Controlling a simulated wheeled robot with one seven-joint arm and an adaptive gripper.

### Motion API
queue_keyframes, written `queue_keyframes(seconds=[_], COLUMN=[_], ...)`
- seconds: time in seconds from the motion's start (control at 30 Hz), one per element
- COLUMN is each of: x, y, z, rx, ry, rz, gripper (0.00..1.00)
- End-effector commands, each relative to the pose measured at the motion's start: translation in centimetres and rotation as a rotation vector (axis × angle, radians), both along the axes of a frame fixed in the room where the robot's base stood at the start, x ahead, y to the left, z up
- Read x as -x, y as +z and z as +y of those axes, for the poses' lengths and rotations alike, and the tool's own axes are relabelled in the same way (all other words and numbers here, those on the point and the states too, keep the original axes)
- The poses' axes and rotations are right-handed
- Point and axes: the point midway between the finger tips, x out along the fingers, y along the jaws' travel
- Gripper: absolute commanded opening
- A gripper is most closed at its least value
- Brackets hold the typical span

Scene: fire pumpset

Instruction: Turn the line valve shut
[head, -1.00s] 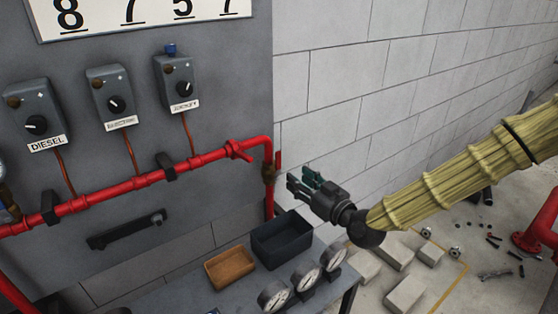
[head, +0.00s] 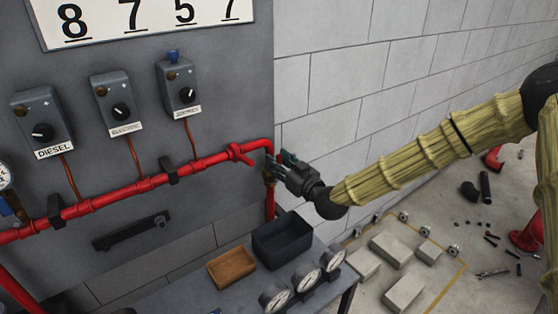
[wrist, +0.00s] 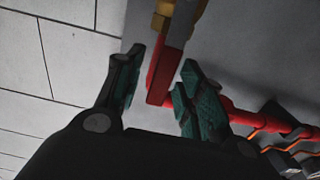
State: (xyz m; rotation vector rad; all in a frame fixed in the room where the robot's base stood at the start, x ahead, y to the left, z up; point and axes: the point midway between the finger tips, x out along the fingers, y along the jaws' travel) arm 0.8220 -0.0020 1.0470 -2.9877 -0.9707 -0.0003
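The line valve has a brass body (head: 269,178) on the vertical red pipe at the panel's right edge. Its red lever (wrist: 164,75) shows in the wrist view, with the brass body (wrist: 164,14) at the top. My gripper (head: 279,161) is at the valve and covers most of the lever in the head view. In the wrist view my gripper (wrist: 162,60) is open, with one dark green-padded finger on each side of the lever. A gap shows on the left side; on the right the finger is close, and I cannot tell if it touches.
A red pipe (head: 130,189) runs along the grey panel below several control boxes. A dark bin (head: 283,241), a brown tray (head: 232,267) and gauges (head: 306,279) sit on the bench below. A block wall (head: 400,60) stands behind on the right.

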Motion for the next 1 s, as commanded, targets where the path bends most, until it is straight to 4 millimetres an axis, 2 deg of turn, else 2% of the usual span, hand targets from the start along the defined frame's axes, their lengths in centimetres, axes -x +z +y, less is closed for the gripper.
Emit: queue_keyframes(seconds=[0.3, 0.53, 0.83, 1.0], x=[-0.2, -0.2, -0.3, -0.9], y=[0.0, 0.0, -0.1, -0.2], z=[0.1, 0.1, 0.0, -1.0], rx=[0.000, -0.001, 0.004, 0.034], ry=[0.000, 0.000, -0.003, -0.018], rz=[0.001, 0.001, -0.003, -0.025], gripper=[0.38, 0.00, 0.00, 0.00])
